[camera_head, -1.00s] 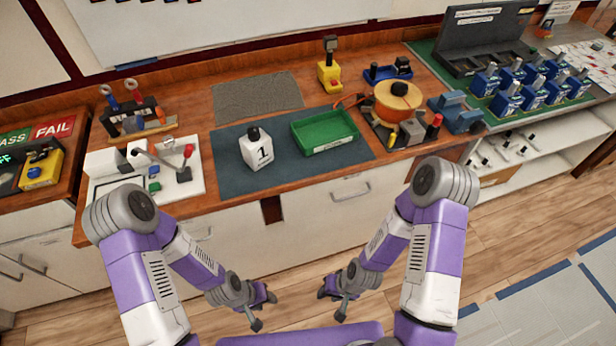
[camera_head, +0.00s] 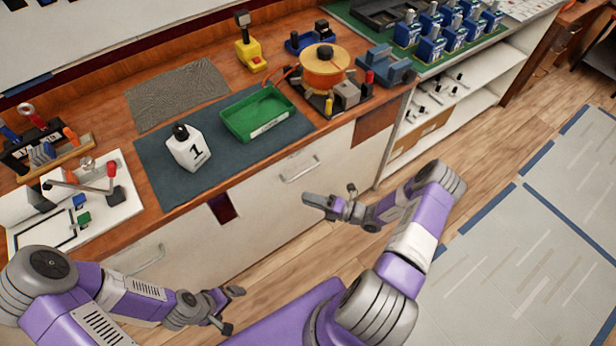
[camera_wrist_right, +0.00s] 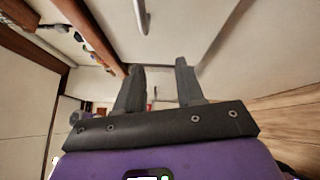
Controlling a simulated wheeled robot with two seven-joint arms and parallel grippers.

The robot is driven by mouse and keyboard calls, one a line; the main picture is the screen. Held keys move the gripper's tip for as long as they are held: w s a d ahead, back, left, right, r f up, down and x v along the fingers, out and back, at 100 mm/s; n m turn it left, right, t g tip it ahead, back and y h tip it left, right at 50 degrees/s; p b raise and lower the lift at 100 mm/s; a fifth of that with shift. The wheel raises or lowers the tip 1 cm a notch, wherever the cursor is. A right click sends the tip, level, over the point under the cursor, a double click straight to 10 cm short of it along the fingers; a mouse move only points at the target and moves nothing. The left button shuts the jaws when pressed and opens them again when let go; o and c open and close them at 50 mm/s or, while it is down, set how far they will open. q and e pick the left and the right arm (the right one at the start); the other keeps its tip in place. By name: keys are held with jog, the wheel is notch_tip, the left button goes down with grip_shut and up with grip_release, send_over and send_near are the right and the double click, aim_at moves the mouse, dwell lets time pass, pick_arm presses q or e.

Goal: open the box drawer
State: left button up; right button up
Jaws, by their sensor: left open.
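The bench has pale fronts with bar handles. The right-hand drawer front (camera_head: 265,190) is flush with the bench and has a metal handle (camera_head: 301,170). A handle also shows at the top of the right wrist view (camera_wrist_right: 140,14). Another handle (camera_head: 150,259) is on the front further left. My right gripper (camera_head: 326,196) is in front of and below the right-hand handle, apart from it. In the right wrist view its two fingers (camera_wrist_right: 158,68) are spread and empty. My left gripper (camera_head: 232,310) is open and empty, low in front of the bench.
On the bench a white bottle marked 1 (camera_head: 188,148) and a green tray (camera_head: 257,112) stand on a dark mat (camera_head: 160,175). An orange spool (camera_head: 323,66) is behind. A white open shelf (camera_head: 455,105) stands to the right. The floor (camera_head: 480,165) there is clear.

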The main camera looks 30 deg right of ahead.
jog(key=w+d+r+m+t+h, duration=0.1)
jog(key=d+m+t+h, duration=0.3)
jog(key=d, duration=0.3)
jog(key=x, duration=0.7)
jog(key=shift+a+r+m+y+b, duration=0.15)
jog(key=shift+a+m+y+b, duration=0.15)
jog(key=shift+a+y+b, duration=0.15)
grip_shut()
